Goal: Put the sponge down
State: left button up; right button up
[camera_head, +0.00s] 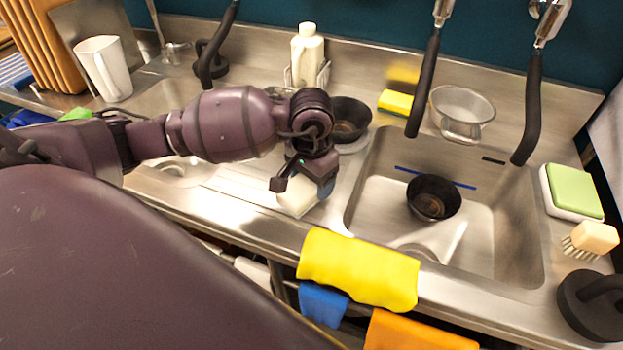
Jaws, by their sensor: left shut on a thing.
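My left gripper (305,184) is above the steel drainboard, just left of the sink basin. It is shut on a pale, cream-white block, which I take to be the sponge (296,198). The gripper covers part of the block, and I cannot tell whether its underside touches the steel. My right gripper is not in view.
The sink basin (505,245) holds a dark bowl (433,197). Another dark bowl (350,118) stands behind my left gripper. A yellow sponge (395,103) and a glass bowl (462,105) stand at the back. A yellow cloth (358,268) hangs over the front edge. Black taps overhang the basin.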

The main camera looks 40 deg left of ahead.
pick_arm(q)
jog(key=shift+f, duration=0.3)
jog(key=o, duration=0.6)
jog(key=shift+o, duration=1.5)
jog(key=shift+r, duration=0.3)
notch_tip(320, 180, up, 6)
jog(key=shift+w+f, duration=0.1)
jog(key=shift+f, duration=0.15)
notch_tip(320, 180, up, 6)
jog(key=shift+r, duration=0.2)
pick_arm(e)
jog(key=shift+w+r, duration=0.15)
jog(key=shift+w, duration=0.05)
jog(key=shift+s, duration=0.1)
